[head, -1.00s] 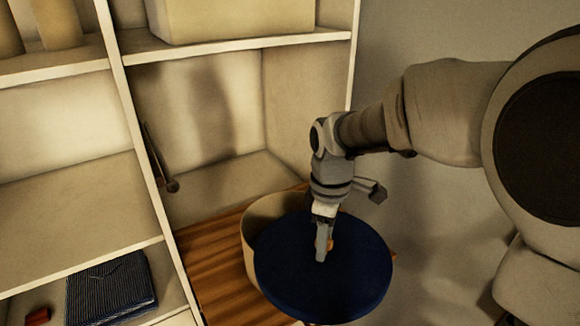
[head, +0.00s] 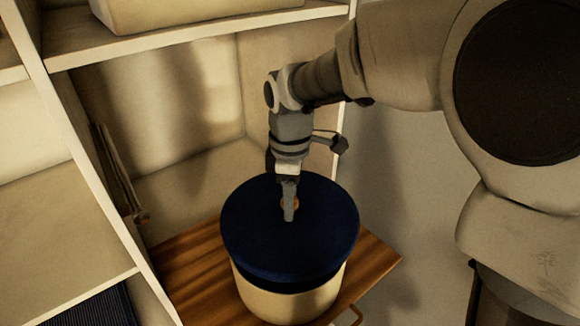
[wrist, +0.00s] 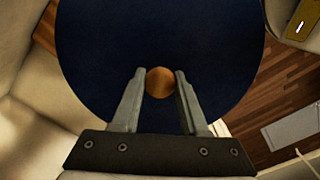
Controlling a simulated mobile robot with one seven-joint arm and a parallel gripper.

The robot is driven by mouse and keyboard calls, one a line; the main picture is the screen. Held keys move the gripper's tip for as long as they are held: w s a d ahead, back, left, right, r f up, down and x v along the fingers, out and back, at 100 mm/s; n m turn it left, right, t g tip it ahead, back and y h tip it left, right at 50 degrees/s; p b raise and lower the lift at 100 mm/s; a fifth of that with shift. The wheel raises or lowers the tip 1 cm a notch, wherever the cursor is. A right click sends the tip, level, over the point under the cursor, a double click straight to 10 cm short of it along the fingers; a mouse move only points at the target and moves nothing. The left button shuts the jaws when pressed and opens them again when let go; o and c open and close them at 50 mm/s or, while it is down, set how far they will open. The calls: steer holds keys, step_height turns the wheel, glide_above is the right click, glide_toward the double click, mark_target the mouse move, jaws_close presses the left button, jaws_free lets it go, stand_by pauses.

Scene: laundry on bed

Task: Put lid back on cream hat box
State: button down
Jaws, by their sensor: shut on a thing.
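The round dark blue lid (head: 320,235) is over the cream hat box (head: 290,300) in the head view. The lid covers the box's opening, and the cream wall shows below it at the front. Whether the lid is fully seated all round cannot be told. My gripper (head: 289,212) comes down from above and is shut on the lid's small orange-brown knob (wrist: 159,82), which shows between the two fingers in the wrist view. The lid (wrist: 100,40) fills much of that view. The inside of the box is hidden.
The box stands on a brown wooden surface (head: 190,285) in front of cream shelving (head: 200,185). A shelf upright (head: 75,140) stands to the left, with a thin rod-like object (head: 120,175) beside it. A grey wall is at the right.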

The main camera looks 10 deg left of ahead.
steer(key=shift+w+a, duration=0.3)
steer(key=shift+w, duration=0.05)
steer(key=shift+f+b, duration=2.4)
steer(key=shift+f, duration=0.7)
steer(key=shift+d+f, duration=0.1)
steer(key=shift+f, duration=0.05)
steer(key=shift+c, duration=1.8)
jaws_free()
steer(key=shift+o, duration=0.4)
steer(key=shift+o, duration=1.4)
